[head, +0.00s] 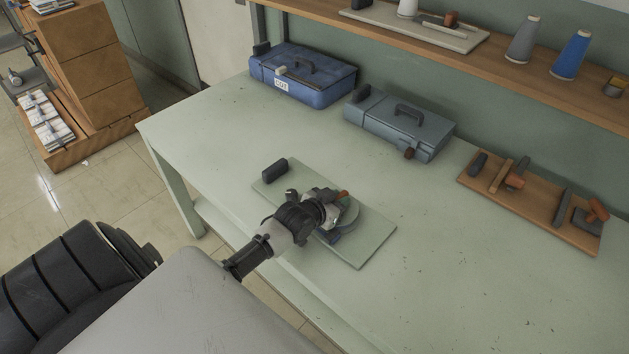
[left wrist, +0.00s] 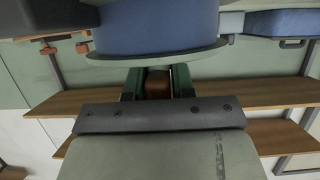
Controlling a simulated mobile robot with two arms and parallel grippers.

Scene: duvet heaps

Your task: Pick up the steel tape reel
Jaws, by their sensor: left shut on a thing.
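The steel tape reel (head: 349,218) is on or just over a pale green mat (head: 362,252) on the workbench, partly hidden by my left gripper (head: 328,207). It shows a round grey disc, some blue below and an orange-brown part on top. In the left wrist view, the reel (left wrist: 156,28) has a blue drum with grey-green rims at the top. My left gripper's dark green fingers (left wrist: 157,84) are shut around a small brown part just under it. I cannot tell whether the reel touches the mat. My right gripper is not in view.
A dark block (head: 275,172) lies at the mat's far left corner. A blue case (head: 318,91) and a grey-blue case (head: 410,135) stand behind. A wooden board (head: 540,215) with several tools lies right. A shelf (head: 500,62) runs above. The bench's right front is clear.

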